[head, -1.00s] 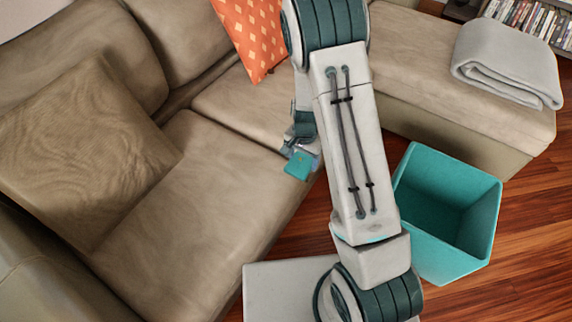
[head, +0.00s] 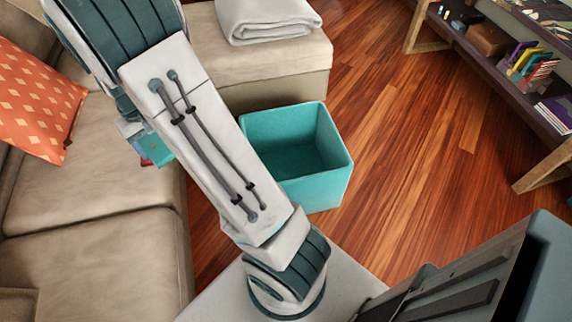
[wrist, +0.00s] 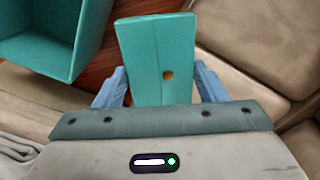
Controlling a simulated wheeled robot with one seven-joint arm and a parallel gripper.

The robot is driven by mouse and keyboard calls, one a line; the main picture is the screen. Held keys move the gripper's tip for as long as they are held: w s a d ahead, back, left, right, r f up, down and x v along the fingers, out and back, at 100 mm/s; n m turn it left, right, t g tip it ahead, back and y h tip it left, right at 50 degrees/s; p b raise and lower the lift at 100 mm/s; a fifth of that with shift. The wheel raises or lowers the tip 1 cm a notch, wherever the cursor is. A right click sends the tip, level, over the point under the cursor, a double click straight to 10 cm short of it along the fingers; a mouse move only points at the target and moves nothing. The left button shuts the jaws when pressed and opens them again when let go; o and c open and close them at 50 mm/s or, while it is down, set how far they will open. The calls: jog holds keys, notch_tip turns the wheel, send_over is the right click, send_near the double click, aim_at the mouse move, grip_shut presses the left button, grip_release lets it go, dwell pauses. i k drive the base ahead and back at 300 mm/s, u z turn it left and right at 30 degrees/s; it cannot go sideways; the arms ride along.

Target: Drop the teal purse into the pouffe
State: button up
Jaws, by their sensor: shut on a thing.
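The teal purse (wrist: 156,60) is a flat teal rectangle with a gold clasp dot. My gripper (wrist: 160,88) is shut on it, with one blue finger on each side. In the head view a small part of the purse (head: 157,150) shows beside my arm, over the sofa seat's edge. The pouffe (head: 322,165) is an open, empty teal box on the wood floor, right of my arm. Its left side is partly hidden by my arm. In the wrist view the pouffe (wrist: 75,62) is at the upper left, apart from the purse.
The beige sofa (head: 100,215) lies left, with an orange patterned cushion (head: 38,105). A folded grey blanket (head: 268,18) lies on the sofa's chaise behind the pouffe. A bookshelf (head: 500,60) stands at the right. The wood floor between is clear.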

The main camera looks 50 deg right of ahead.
aim_at(292, 162)
jog(key=z, duration=1.3)
jog(key=i, duration=0.25)
jog(key=z, duration=0.3)
jog(key=k, duration=0.5)
jog(key=u, duration=0.5)
jog(key=i, duration=0.8)
jog(key=z, duration=0.75)
